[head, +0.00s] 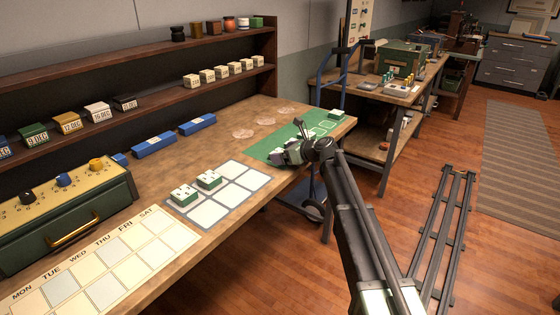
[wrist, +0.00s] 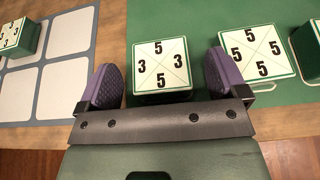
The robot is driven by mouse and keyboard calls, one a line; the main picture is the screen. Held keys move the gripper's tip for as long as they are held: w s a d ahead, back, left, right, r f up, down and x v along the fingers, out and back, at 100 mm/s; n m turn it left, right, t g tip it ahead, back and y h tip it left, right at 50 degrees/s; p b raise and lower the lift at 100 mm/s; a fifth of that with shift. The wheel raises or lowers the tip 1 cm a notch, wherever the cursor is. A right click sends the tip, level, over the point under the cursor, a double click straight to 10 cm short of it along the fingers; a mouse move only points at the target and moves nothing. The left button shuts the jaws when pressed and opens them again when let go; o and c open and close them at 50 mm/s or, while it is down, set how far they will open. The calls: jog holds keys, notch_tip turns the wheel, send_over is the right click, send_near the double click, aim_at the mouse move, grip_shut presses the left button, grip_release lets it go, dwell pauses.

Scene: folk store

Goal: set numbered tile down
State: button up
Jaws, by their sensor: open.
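A numbered tile (wrist: 162,64) with a white top marked 5, 3, 3, 5 sits on the green mat (wrist: 199,22). It lies between the two fingers of my gripper (wrist: 163,80), which is open, with a gap on each side. A second tile (wrist: 257,50) marked with 5s stands just right of the right finger. Part of another tile (wrist: 314,45) shows at the right edge. A tile with 3s (wrist: 14,38) is on the grid mat (wrist: 84,60) at left. In the head view my gripper (head: 294,150) hides most of the tiles on the green mat.
The head view shows two tiles (head: 184,194) (head: 208,179) on the grid mat, with several bare cells. Blue bars (head: 154,145) lie behind it. A calendar board (head: 110,262) and a knobbed box (head: 70,220) are at left. Shelves (head: 150,92) line the back.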

jog(key=shift+w+a+f, duration=0.35)
jog(key=shift+a, duration=0.15)
jog(key=shift+r, duration=0.15)
jog(key=c, duration=1.2)
